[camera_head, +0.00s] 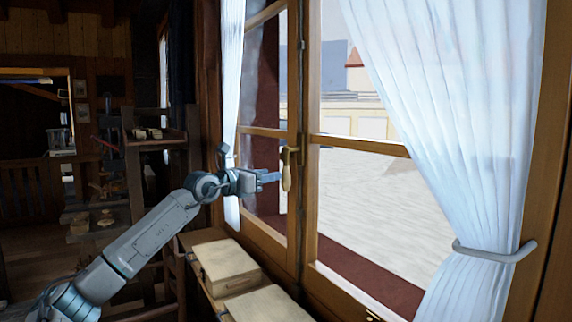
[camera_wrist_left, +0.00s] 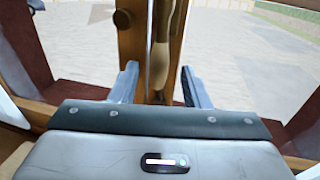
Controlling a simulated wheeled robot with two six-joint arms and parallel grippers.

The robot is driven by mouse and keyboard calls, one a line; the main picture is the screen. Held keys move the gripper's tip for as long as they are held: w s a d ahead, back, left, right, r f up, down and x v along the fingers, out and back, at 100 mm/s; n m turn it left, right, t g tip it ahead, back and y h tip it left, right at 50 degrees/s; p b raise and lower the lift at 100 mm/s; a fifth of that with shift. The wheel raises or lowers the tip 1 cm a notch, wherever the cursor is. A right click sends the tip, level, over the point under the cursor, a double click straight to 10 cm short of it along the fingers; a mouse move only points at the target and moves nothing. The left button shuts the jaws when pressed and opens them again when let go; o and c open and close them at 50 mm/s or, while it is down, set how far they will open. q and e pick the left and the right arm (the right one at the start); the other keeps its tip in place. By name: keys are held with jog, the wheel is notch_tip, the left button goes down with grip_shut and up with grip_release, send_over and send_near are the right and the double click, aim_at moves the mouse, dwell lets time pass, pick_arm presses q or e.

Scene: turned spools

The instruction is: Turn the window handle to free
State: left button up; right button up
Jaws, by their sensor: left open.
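The window handle (camera_head: 287,178) is a light wooden grip hanging down from a brass fitting on the middle upright of the wooden window. In the left wrist view the handle (camera_wrist_left: 162,50) hangs down between my two fingers. My left gripper (camera_head: 272,177) is at the handle's height, close to it from the left. It also shows in the left wrist view (camera_wrist_left: 160,88), with its fingers apart on either side of the handle and space on both sides. My right gripper is not in view.
White curtains hang at both sides; the right curtain (camera_head: 450,130) is gathered by a tieback (camera_head: 495,252). Wooden boxes (camera_head: 226,268) stand below the window near my left arm. A wooden shelf (camera_head: 155,140) stands behind at the left.

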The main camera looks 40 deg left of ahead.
aim_at(283, 171)
pick_arm(q)
jog(key=w+p, duration=0.1)
jog(key=w, duration=0.1)
jog(key=w+p, duration=0.3)
jog(key=shift+w+d+r, duration=0.15)
jog(key=shift+w+d, duration=0.1)
jog(key=shift+w, duration=0.1)
jog(key=shift+w+d+f+p, duration=0.1)
jog(key=shift+w+p, duration=0.1)
jog(key=shift+w, duration=0.3)
jog(key=shift+w+f+p, duration=0.1)
jog(key=shift+w+p, duration=0.05)
jog(key=shift+w, duration=0.35)
